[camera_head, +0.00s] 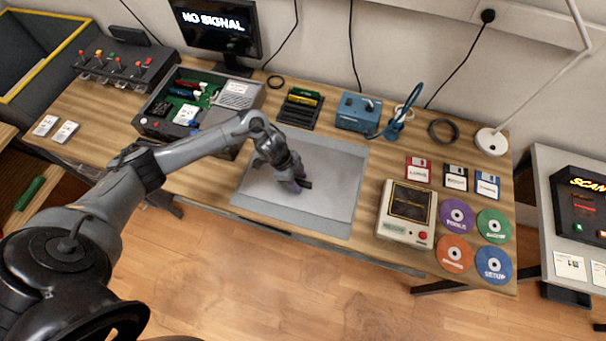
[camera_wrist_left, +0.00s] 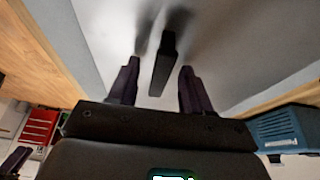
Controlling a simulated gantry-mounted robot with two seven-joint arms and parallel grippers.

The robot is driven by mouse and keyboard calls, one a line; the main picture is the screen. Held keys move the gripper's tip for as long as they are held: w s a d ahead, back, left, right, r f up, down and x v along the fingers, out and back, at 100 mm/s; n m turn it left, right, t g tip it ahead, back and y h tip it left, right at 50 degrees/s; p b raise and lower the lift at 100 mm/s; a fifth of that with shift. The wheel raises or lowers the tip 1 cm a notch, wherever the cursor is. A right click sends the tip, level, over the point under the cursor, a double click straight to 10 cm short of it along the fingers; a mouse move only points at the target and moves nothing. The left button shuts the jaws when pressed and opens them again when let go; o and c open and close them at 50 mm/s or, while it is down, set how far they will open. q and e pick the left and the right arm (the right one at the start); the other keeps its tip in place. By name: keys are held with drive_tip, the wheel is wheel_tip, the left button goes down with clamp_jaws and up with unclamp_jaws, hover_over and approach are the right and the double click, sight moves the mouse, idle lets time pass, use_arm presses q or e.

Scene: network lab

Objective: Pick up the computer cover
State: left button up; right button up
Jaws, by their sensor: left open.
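The computer cover (camera_head: 325,197) looks like a flat light grey panel lying on the wooden table, with a black handle standing up from it. It fills most of the left wrist view (camera_wrist_left: 230,35). My left gripper (camera_head: 297,187) points down over the middle of the cover and is open. In the left wrist view, the black handle (camera_wrist_left: 164,62) stands in the gap between the two dark fingers (camera_wrist_left: 158,75), with visible space on both sides. In the head view the gripper partly hides the handle. My right gripper is not in view.
An open computer case (camera_head: 165,125) with a green board stands behind my left forearm. A blue box (camera_head: 358,112), a beige device (camera_head: 407,212), floppy disks and several coloured discs (camera_head: 457,215) lie around the cover. A lamp (camera_head: 491,141) stands at the right.

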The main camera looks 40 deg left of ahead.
use_arm(q)
clamp_jaws()
drive_tip(key=shift+r, duration=0.1)
drive_tip(key=shift+r, duration=0.15)
